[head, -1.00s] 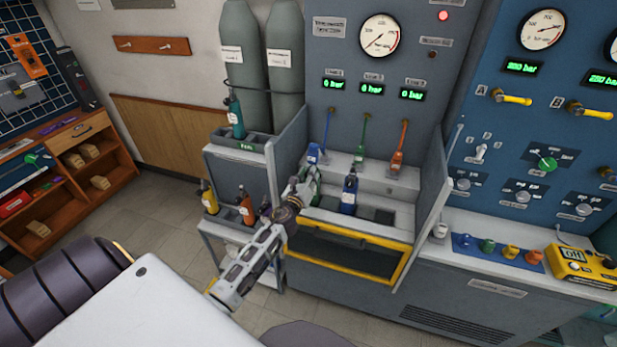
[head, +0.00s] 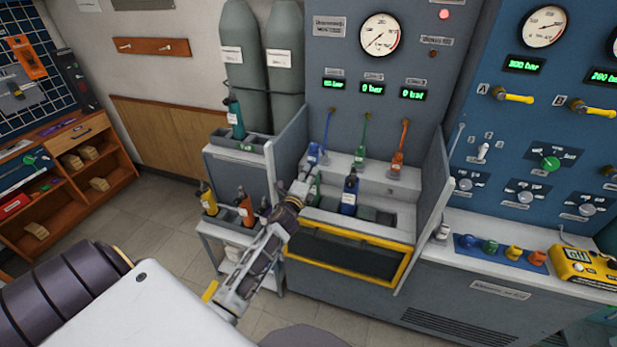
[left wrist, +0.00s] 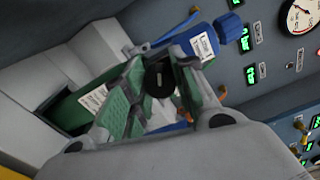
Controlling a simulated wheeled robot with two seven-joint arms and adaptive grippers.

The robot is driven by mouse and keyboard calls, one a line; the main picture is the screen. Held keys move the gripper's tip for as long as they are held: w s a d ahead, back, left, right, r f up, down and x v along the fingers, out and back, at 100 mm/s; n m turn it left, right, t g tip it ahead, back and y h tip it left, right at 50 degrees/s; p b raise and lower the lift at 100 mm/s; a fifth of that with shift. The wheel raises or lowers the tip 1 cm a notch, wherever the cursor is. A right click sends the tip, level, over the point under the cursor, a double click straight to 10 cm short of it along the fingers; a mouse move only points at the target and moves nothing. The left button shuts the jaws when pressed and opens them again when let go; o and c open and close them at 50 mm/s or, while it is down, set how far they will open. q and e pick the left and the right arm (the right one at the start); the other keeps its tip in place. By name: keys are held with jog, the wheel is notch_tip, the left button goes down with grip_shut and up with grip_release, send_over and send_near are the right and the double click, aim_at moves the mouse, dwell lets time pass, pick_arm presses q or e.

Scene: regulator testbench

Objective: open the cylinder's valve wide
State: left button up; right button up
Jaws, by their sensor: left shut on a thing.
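In the left wrist view my left gripper (left wrist: 160,72) is shut on a round black valve knob (left wrist: 158,82), with green-padded fingers on both sides. A green cylinder (left wrist: 70,108) with a white label lies behind the left finger; the gripper partly hides it. In the head view my left gripper (head: 300,189) reaches into the left side of the filling bay, in front of the green cylinder (head: 314,191). A blue connector (left wrist: 200,40) with a white label is close beyond the knob; it also shows in the head view (head: 313,154). How far the valve is turned cannot be told.
A blue cylinder (head: 350,193) stands right of the gripper in the bay. Grey side walls (head: 433,200) and a yellow-framed front (head: 345,238) bound it. Green (head: 360,155) and orange (head: 397,160) connectors hang behind. A rack with several cylinders (head: 245,208) stands left.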

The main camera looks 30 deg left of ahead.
pick_arm(q)
jog(key=n, duration=0.5)
jog(key=shift+n+p, duration=0.3)
jog(key=n+p, duration=0.1)
jog(key=n, duration=0.4)
jog(key=shift+f+n, duration=0.1)
jog(key=shift+n, duration=0.2)
jog(key=o, duration=1.1)
jog(key=shift+c, duration=0.2)
